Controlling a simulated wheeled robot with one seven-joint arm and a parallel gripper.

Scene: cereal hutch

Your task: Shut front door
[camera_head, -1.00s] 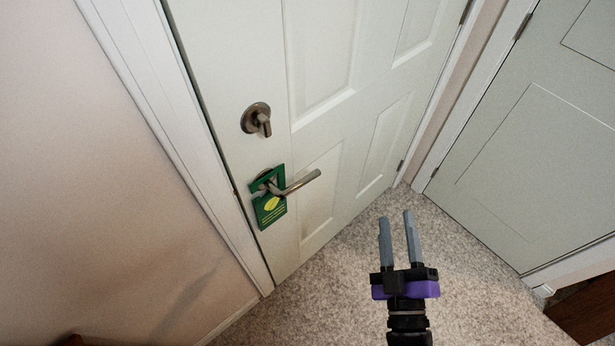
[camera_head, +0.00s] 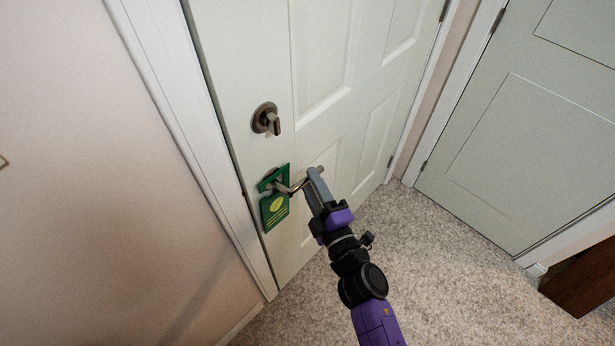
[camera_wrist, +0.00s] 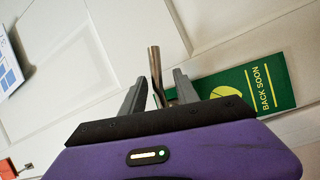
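The white panelled front door (camera_head: 320,60) fills the middle of the head view. It sits in or very near its white frame (camera_head: 185,100), with a thin dark line between them; I cannot tell whether it is latched. Its metal lever handle (camera_head: 299,185) carries a green hanger (camera_head: 274,211), which reads "BACK SOON" in the wrist view (camera_wrist: 262,85). My gripper (camera_head: 315,181) is at the lever's free end. In the wrist view, the lever (camera_wrist: 155,65) lies between my two spread fingers, with a gap visible on each side.
A round deadlock (camera_head: 266,119) sits above the lever. A wall (camera_head: 80,170) stands on the left and a grey-green door (camera_head: 530,120) on the right. A dark brown wooden piece (camera_head: 585,275) is at lower right. Carpet (camera_head: 440,260) is clear.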

